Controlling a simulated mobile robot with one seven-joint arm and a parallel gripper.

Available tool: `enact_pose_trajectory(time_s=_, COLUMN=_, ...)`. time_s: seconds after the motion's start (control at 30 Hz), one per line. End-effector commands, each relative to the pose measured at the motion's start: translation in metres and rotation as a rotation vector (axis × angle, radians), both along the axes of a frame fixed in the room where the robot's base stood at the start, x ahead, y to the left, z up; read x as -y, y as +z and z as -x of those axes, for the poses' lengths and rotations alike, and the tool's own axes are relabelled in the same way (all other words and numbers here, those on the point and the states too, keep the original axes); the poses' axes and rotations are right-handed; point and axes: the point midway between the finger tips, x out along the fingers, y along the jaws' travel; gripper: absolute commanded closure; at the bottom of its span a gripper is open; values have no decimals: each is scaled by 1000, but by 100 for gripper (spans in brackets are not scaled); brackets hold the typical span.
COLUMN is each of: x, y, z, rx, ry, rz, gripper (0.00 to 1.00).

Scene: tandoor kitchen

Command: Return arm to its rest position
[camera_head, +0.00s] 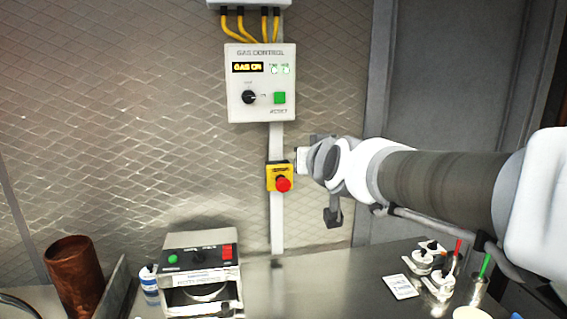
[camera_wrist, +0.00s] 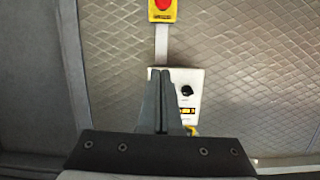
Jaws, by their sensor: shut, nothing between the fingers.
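My arm (camera_head: 430,180) reaches in from the right in the head view, its wrist in front of the metal wall, just right of the yellow box with the red button (camera_head: 283,184). My gripper (camera_wrist: 159,74) shows in the wrist view with its two dark fingers together and nothing between them. In that view the fingers overlap the upside-down gas control panel (camera_wrist: 190,78), and the red button (camera_wrist: 163,5) is at the top edge. Contact with either cannot be told. In the head view the fingertips are hard to make out.
Small bottles cluster at right.

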Motion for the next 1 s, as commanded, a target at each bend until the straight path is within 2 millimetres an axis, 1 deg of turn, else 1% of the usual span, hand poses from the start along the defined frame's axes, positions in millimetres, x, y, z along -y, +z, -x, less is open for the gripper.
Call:
enact_pose_trajectory(time_s=0.03, x=9, y=-12, z=21, rx=-63, ry=4, rz=12, gripper=100)
enact_pose_trajectory(time_s=0.17, x=30, y=-53, z=76, rx=-249, ry=5, rz=45, gripper=100)
enact_pose_trajectory(time_s=0.2, x=37, y=-66, z=94, rx=-309, ry=0, rz=56, gripper=100)
enact_pose_trajectory(time_s=0.27, x=48, y=-85, z=122, rx=-396, ry=-14, rz=70, gripper=100)
enact_pose_trajectory(time_s=0.3, x=55, y=-98, z=141, rx=-455, ry=-25, rz=79, gripper=100)
enact_pose_trajectory(time_s=0.37, x=66, y=-116, z=168, rx=-539, ry=-46, rz=90, gripper=100)
enact_pose_trajectory(time_s=0.4, x=73, y=-126, z=185, rx=-589, ry=-60, rz=99, gripper=100)
enact_pose_trajectory(time_s=0.5, x=86, y=-148, z=221, rx=-696, ry=-96, rz=112, gripper=100)
enact_pose_trajectory(time_s=0.6, x=94, y=-162, z=245, rx=-766, ry=-121, rz=121, gripper=100)
enact_pose_trajectory(time_s=0.7, x=98, y=-168, z=257, rx=-803, ry=-136, rz=126, gripper=100)
enact_pose_trajectory(time_s=0.8, x=99, y=-170, z=260, rx=-812, ry=-140, rz=126, gripper=100)
enact_pose_trajectory(time_s=1.0, x=99, y=-170, z=259, rx=-811, ry=-138, rz=127, gripper=100)
